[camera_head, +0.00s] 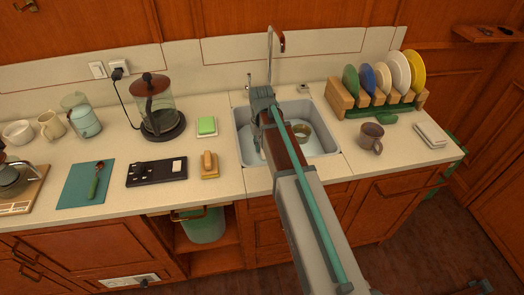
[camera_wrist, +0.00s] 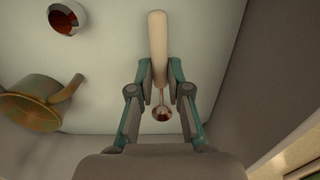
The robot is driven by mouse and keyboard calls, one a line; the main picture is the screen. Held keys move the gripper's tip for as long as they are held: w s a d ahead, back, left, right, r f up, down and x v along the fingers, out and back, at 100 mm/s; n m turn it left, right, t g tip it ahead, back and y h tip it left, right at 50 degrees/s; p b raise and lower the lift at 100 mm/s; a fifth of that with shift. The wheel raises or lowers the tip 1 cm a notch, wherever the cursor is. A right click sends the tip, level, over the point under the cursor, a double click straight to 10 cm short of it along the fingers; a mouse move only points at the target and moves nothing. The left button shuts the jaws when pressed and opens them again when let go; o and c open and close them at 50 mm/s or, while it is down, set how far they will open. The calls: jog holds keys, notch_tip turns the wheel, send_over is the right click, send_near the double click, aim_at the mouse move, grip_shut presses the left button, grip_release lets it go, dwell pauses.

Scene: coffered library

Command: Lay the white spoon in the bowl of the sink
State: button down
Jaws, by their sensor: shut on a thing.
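My gripper (camera_wrist: 159,72) is shut on the white spoon (camera_wrist: 158,40), gripping its pale handle between both fingers. The spoon's shiny metal bowl end (camera_wrist: 162,114) points back toward my wrist. In the head view my gripper (camera_head: 262,98) is over the left part of the sink (camera_head: 329,112), and the spoon is hidden there behind my arm. In the wrist view the pale sink floor (camera_wrist: 105,60) lies below the spoon. I cannot tell how large the gap is, or whether the spoon touches the floor.
A brass-coloured vessel with a handle (camera_wrist: 32,103) sits in the sink, left of the spoon in the wrist view. The drain (camera_wrist: 68,19) is beyond it. A faucet (camera_head: 270,50) rises behind.

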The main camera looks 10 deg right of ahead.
aim_at(261, 151)
jog(key=shift+f, duration=1.7)
jog(key=shift+f, duration=0.15)
jog(key=c, duration=1.1)
grip_release()
notch_tip(261, 151, up, 12)
jog(key=shift+r+b, duration=0.2)
jog(key=shift+b, duration=0.45)
